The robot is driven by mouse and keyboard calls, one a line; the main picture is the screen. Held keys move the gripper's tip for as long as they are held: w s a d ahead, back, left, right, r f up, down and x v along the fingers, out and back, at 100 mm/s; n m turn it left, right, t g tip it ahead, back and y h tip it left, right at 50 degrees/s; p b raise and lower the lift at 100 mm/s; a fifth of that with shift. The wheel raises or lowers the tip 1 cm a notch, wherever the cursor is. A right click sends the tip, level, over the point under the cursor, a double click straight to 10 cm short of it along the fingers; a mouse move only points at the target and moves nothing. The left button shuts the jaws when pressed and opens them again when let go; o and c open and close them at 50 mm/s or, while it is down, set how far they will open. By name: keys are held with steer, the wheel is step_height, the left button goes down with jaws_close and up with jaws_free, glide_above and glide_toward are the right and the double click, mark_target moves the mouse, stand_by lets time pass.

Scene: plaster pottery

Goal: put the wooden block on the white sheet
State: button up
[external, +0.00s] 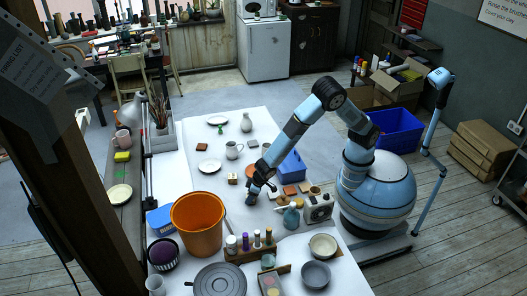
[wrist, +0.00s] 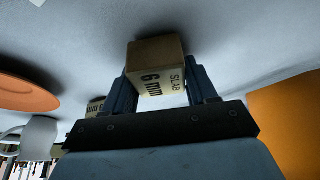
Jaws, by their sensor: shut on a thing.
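A wooden block (wrist: 157,68) with "6 mm SLAB" printed on it is between the two blue fingers of my gripper (wrist: 162,88), which is shut on it. A dark shadow lies beside the block on the pale surface. I cannot tell whether it touches that surface. In the external view my gripper (external: 251,197) is low over the middle of the table, right of the orange bucket; the block is not clear there. A pale white sheet (external: 168,172) seems to cover the table's left strip, but its edges are hard to tell.
The orange bucket (external: 196,229) stands close on the left. Another block (wrist: 96,106) shows behind a finger. Bottles (external: 256,239) and bowls (external: 322,246) crowd the front.

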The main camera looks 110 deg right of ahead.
steer(key=shift+f, duration=0.1)
steer(key=o, duration=1.1)
steer(key=shift+o, duration=0.2)
steer(key=v, duration=1.1)
steer(key=s+d+r+n+y, duration=0.1)
steer(key=s+d+r, duration=0.3)
steer(key=s+r, duration=0.55)
steer(key=s+d+r+n+y, duration=0.1)
steer(key=s+d+r, duration=0.3)
steer(key=s+r, duration=0.55)
steer(key=s+d+r+n, duration=0.1)
steer(key=s+r, duration=0.3)
steer(key=s, duration=0.6)
steer(key=s+d+r+n+t, duration=0.1)
steer(key=s+r, duration=0.3)
steer(key=s, duration=0.6)
steer(key=shift+n+t, duration=0.3)
